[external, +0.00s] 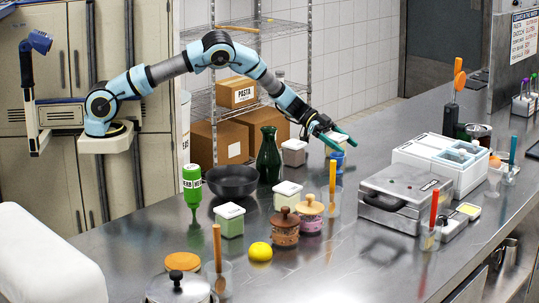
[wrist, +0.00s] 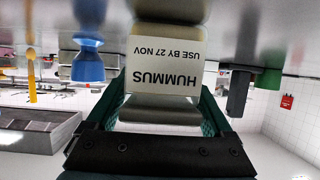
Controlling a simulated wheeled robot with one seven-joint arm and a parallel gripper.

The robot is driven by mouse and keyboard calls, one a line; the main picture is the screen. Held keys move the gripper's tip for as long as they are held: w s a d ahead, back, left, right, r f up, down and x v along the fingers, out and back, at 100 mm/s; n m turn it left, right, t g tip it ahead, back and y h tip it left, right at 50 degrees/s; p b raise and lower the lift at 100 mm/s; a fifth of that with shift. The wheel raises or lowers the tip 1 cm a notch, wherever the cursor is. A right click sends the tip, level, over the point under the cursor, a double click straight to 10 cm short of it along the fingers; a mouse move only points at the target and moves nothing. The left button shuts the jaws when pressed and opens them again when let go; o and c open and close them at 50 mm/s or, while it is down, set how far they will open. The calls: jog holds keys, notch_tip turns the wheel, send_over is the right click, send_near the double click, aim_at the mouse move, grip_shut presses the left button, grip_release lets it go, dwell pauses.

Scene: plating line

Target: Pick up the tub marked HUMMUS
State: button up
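The tub marked HUMMUS (wrist: 165,72) hangs upside down in the wrist view, its white label reading "USE BY 27 NOV". My gripper (wrist: 163,100) has its two green fingers spread on either side of the tub. The fingers look apart from its sides, though contact is hard to judge. In the external view my gripper (external: 338,138) is low over the far part of the counter. A pale-lidded tub (external: 333,147) shows between and below the fingers, partly hidden by them.
A blue item (external: 338,160) stands close in front of the gripper; it also shows in the wrist view (wrist: 88,60). Another lidded tub (external: 294,153) and a dark green bottle (external: 269,155) stand to the left. A grill press (external: 403,195) and white bin (external: 425,165) sit right.

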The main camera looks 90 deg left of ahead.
jog(key=c, duration=1.2)
jog(key=shift+r, duration=0.15)
